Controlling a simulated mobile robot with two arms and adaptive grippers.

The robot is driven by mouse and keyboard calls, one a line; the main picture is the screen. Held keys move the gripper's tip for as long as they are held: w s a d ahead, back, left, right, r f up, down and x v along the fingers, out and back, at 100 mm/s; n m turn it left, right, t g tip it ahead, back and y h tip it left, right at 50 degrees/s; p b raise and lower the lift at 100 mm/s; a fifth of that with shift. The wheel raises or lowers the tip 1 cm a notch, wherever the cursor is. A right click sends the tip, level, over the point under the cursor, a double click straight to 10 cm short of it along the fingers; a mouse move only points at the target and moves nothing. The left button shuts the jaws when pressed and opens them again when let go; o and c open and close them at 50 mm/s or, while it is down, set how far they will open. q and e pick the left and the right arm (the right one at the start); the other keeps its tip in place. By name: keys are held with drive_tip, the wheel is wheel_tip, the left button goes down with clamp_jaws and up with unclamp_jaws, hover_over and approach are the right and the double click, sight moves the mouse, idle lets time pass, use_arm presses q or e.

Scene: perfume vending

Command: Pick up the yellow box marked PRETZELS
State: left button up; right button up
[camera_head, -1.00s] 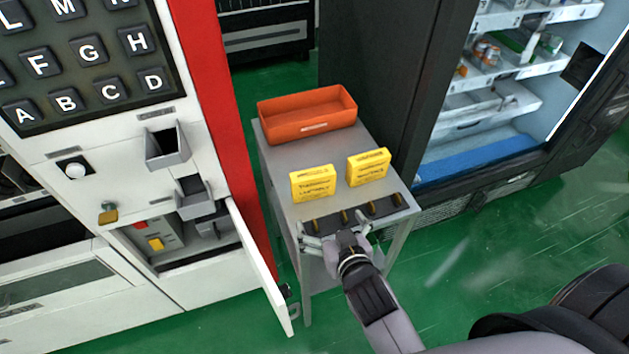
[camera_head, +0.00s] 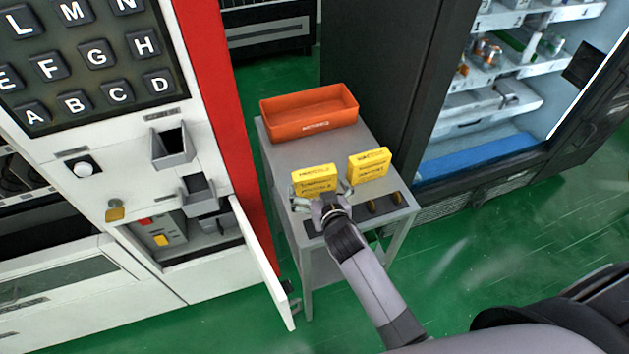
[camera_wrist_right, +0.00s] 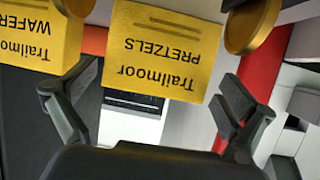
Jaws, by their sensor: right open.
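The yellow PRETZELS box (camera_head: 314,180) stands upright on the grey table, the left of two yellow boxes in the head view. In the right wrist view its label (camera_wrist_right: 165,50) appears upside down. My right gripper (camera_head: 321,197) is open at the near side of this box. In the wrist view, its fingers lie to either side of the box's lower picture edge, with gaps visible. I see no grip on it. My left gripper is not in view.
A second yellow box (camera_head: 369,164), marked WAFERS in the wrist view (camera_wrist_right: 38,35), stands to the right. An orange bin (camera_head: 308,114) is at the table's back. A dark strip with brass pieces (camera_head: 388,204) lines the front. An open white door (camera_head: 262,262) hangs at left.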

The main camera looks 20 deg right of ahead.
sight(316, 184)
drive_tip(key=x, duration=0.4)
drive_tip(key=shift+w+f, duration=0.15)
drive_tip(key=shift+f, duration=0.05)
drive_tip(key=shift+c, duration=0.4)
drive_tip(key=c, duration=0.8)
